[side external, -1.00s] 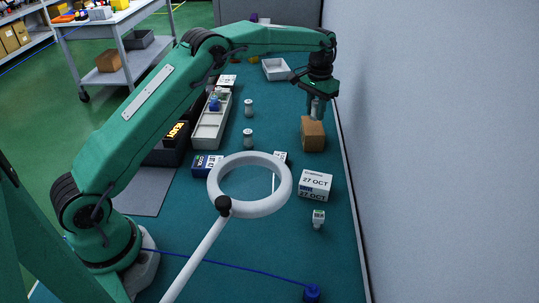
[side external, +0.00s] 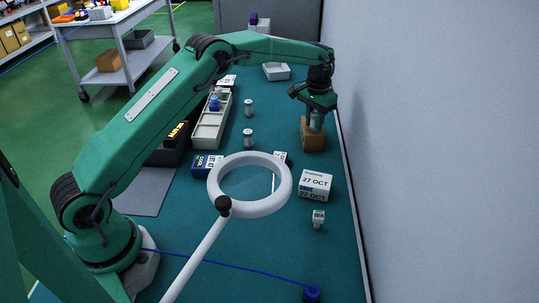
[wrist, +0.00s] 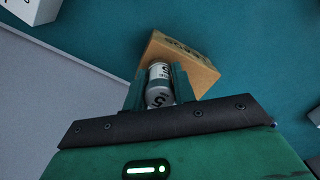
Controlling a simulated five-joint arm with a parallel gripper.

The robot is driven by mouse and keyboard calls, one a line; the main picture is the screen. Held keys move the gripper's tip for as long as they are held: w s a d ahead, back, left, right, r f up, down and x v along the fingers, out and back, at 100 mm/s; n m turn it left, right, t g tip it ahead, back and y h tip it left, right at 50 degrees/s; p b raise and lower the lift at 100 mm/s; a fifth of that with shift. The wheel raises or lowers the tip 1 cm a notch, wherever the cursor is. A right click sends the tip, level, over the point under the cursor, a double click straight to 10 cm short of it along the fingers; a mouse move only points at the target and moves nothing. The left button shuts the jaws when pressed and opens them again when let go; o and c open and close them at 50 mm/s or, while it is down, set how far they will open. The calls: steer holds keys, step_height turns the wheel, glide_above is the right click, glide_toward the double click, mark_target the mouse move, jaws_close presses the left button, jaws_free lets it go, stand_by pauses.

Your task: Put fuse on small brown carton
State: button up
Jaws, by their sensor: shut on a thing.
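The small brown carton (side external: 313,140) stands on the teal mat near the wall side of the bench. My gripper (side external: 317,116) is directly above it, pointing down, and is shut on the fuse, a pale cylinder with a dark number (wrist: 159,84). In the side view the fuse (side external: 316,122) is upright and its lower end is at the carton's top; I cannot tell whether it touches. In the wrist view the carton (wrist: 190,60) shows behind the fuse, and the two fingers (wrist: 157,88) flank the fuse.
Two similar cylinders (side external: 248,138) stand left of the carton. A white box marked 27 OCT (side external: 316,185) and a small white-green part (side external: 318,218) are nearer the camera. A ring magnifier (side external: 250,205) stands in front. The wall (side external: 430,140) runs close on the right.

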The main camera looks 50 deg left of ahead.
mark_target(315, 113)
steer(key=shift+f, duration=0.15)
steer(key=o, duration=1)
step_height(315, 113, up, 12)
steer(key=shift+f, duration=0.25)
steer(key=shift+r, duration=0.45)
